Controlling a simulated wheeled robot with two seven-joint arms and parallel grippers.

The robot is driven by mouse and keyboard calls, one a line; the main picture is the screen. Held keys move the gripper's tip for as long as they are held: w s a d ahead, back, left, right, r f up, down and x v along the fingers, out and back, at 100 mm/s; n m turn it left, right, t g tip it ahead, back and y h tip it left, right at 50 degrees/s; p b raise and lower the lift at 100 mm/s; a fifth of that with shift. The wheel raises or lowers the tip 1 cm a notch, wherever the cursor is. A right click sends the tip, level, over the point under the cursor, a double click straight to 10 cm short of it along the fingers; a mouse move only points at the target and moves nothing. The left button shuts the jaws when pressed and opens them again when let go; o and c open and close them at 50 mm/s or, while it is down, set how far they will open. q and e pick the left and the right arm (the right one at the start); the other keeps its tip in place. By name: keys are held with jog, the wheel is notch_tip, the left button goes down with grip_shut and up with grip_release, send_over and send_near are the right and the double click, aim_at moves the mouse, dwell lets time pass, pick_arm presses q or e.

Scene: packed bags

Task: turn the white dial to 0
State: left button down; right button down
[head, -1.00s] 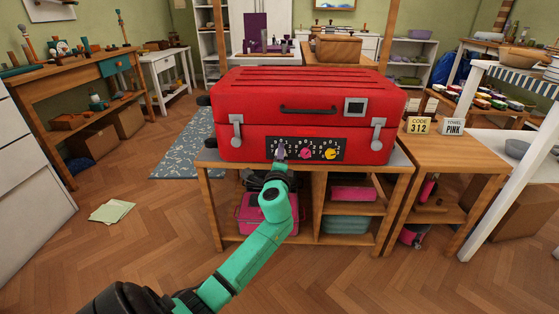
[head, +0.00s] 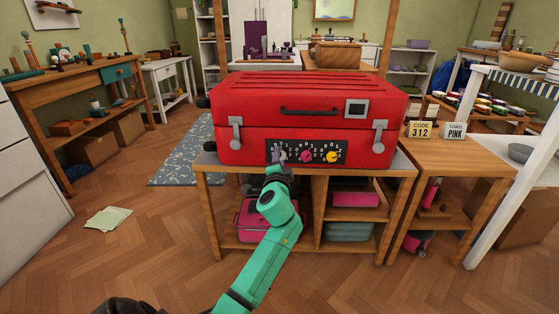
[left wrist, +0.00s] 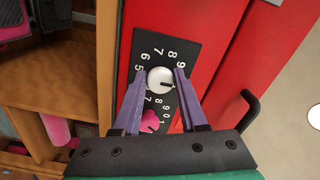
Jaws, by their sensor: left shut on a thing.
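The red suitcase (head: 250,115) lies on a wooden shelf unit, with a black dial panel (head: 320,157) on its front. The white dial (left wrist: 160,80) sits between the two purple fingers of my left gripper (left wrist: 159,75) in the left wrist view. The fingers are shut on its sides. A short dark mark shows on the dial, toward the right in that view; I cannot tell which digit it points at. In the head view my left gripper (head: 278,158) hides most of the white dial. My right gripper is not in view.
A pink dial (head: 306,156) and a yellow dial (head: 332,157) are to the right on the panel. Silver latches (head: 236,132) flank it. A sign (head: 420,129) reads CODE 312; another (head: 454,131) reads TOWEL PINK.

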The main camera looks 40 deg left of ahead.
pick_arm(q)
jog(key=shift+f, duration=0.15)
jog(key=shift+c, duration=2.4)
grip_release()
jog(key=p+v, duration=0.1)
jog(key=v, duration=1.3)
jog(key=shift+s+d+p, duration=0.2)
jog(key=shift+s+p, duration=0.05)
jog(key=shift+p, duration=0.15)
